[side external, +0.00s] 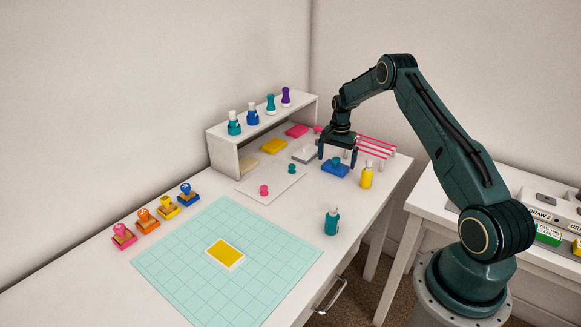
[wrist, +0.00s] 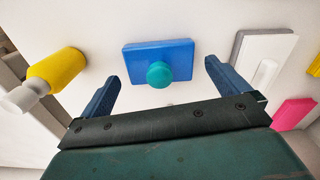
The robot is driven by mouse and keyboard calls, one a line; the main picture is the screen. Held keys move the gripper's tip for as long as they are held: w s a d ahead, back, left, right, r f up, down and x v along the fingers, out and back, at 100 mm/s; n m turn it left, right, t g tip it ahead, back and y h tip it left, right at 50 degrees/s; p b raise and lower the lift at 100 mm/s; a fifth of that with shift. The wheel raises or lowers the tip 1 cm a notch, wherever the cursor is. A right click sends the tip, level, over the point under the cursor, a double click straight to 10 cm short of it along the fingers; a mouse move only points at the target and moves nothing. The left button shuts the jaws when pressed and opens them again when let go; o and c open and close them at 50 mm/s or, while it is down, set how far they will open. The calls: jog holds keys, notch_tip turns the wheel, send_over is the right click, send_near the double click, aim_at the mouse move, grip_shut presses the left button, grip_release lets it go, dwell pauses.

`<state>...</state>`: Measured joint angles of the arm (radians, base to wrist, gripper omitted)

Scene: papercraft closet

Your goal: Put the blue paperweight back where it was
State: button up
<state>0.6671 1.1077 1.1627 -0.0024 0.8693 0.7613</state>
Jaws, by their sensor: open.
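A blue rectangular block (side external: 336,171) with a round teal knob (side external: 337,160) on top lies at the back right of the white desk. I cannot tell whether knob and block are one piece, or which is the paperweight. My gripper (side external: 338,156) points down over them, open and empty. In the wrist view the block (wrist: 135,55) and knob (wrist: 159,74) show between and beyond my open fingers (wrist: 161,72), not touching them. A similar teal knob (side external: 292,169) and a pink knob (side external: 264,190) stand on a white sheet (side external: 277,187).
A yellow bottle (side external: 366,176) stands close right of the block; a grey-white pad (side external: 303,154) lies to its left. Pink rods (side external: 376,149) are behind. A shelf (side external: 224,151) holds several bottles. A teal bottle (side external: 332,222) stands near a mint mat (side external: 190,287) bearing a yellow card (side external: 225,254).

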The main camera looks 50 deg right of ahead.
aim_at(336, 159)
notch_tip(336, 159, up, 11)
dwell(0.5)
jog(key=shift+r, duration=0.1)
dwell(0.4)
jog(key=s+a+r+n+t+h, duration=0.1)
jog(key=s+a+r+n, duration=0.3)
jog(key=a+r, duration=0.75)
jog(key=s+a+r+n+t, duration=0.2)
jog(key=s+a+r+n, duration=0.2)
jog(key=a+r, duration=0.7)
jog(key=s+a+n+t, duration=0.1)
jog(key=s+a+n, duration=0.3)
jog(key=s+a, duration=0.3)
jog(key=s+a+f+n+t+y, duration=0.1)
jog(key=s+a+n, duration=0.3)
jog(key=s, duration=1)
jog(key=a, duration=0.3)
jog(key=shift+s+a+t, duration=0.2)
jog(key=shift+a+t, duration=0.1)
